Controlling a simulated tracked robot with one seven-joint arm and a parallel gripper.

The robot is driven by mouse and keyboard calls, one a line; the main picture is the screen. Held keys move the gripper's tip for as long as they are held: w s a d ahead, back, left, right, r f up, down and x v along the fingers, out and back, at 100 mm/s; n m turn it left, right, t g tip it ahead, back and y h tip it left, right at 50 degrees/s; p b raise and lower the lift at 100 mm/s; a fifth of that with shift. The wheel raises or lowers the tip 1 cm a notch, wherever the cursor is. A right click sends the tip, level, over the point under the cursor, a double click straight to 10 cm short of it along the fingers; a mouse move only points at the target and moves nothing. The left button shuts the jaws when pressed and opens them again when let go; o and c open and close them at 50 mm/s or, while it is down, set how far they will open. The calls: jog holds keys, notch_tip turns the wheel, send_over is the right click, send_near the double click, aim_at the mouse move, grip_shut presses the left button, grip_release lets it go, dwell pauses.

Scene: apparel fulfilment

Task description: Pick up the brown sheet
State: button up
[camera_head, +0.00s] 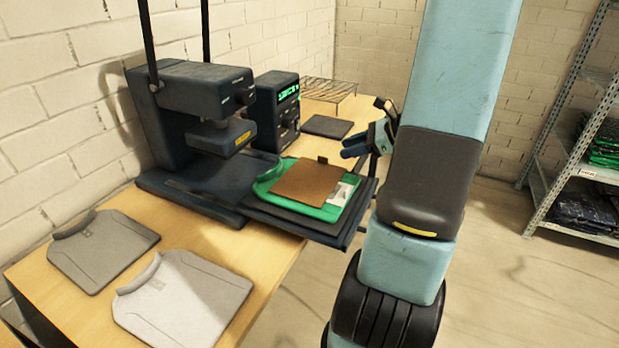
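The brown sheet (304,184) lies flat on a green folded shirt (268,183), with a small dark tab at its far edge. The shirt rests on the dark pull-out platen (290,217) of the press, with a pale printed patch showing right of the sheet. My gripper (352,148) is above and to the right of the sheet, apart from it, its blue fingers pointing left. My arm hides part of the gripper. The fingers show side-on, and I cannot tell whether they are open.
The dark heat press (200,95) and its control box (277,108) stand behind the platen. A grey shirt (103,248) and a white shirt (184,301) lie on the wooden table (262,262). A wire rack (328,88) is at the back. A metal shelf (560,150) stands right.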

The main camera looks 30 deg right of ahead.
jog(key=d+f+m+t+h, duration=0.1)
jog(key=d+f+m+t, duration=0.1)
jog(key=d+f+m, duration=0.3)
jog(key=shift+n, duration=0.5)
jog(key=x, duration=0.4)
jog(key=w+r+x, duration=0.1)
jog(key=x, duration=0.7)
jog(key=shift+w+d+r, duration=0.15)
jog(key=shift+w+r, duration=0.1)
jog(key=shift+w, duration=0.1)
jog(key=shift+c, duration=0.5)
grip_shut()
